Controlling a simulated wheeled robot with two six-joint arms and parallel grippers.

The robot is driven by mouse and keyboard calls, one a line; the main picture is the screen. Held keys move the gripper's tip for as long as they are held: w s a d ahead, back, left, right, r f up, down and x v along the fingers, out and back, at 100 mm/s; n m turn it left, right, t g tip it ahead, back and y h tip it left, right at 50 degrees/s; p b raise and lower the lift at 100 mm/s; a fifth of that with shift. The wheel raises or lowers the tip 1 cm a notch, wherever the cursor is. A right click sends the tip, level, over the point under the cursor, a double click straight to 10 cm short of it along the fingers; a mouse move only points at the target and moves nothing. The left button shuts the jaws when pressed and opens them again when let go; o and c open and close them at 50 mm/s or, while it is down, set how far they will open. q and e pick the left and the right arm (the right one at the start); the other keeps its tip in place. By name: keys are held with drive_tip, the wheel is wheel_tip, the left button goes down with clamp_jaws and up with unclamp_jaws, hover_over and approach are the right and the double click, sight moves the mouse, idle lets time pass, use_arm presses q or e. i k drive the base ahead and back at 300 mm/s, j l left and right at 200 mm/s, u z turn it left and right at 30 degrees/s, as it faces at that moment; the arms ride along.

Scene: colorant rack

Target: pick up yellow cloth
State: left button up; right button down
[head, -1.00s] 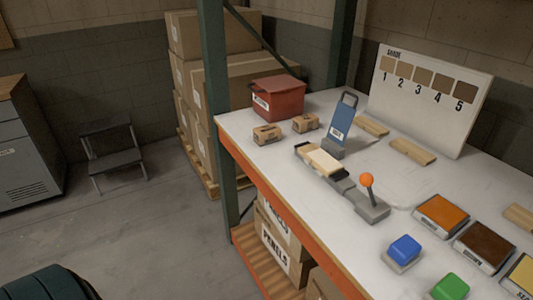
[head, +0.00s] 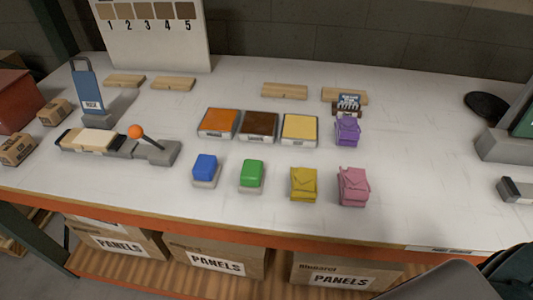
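The yellow cloth (head: 303,184) lies crumpled on the white shelf top (head: 400,208), near the front edge in the middle of the head view. A pink cloth (head: 353,187) lies just to its right, apart from it. A green block (head: 252,174) on a small grey base stands to its left. A purple cloth (head: 347,132) lies farther back to the right. Neither of my grippers can be made out in the head view.
A blue block (head: 205,168) stands left of the green one. Behind are orange (head: 218,122), brown (head: 259,125) and yellow (head: 299,129) square pads. A grey lever device with an orange knob (head: 135,131) stands left. The shelf right of the pink cloth is clear.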

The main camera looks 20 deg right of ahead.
sight(304, 188)
drive_tip(key=z, duration=0.95)
drive_tip(key=k+l+z, duration=0.1)
drive_tip(key=k+l, duration=0.1)
drive_tip(key=l, duration=0.1)
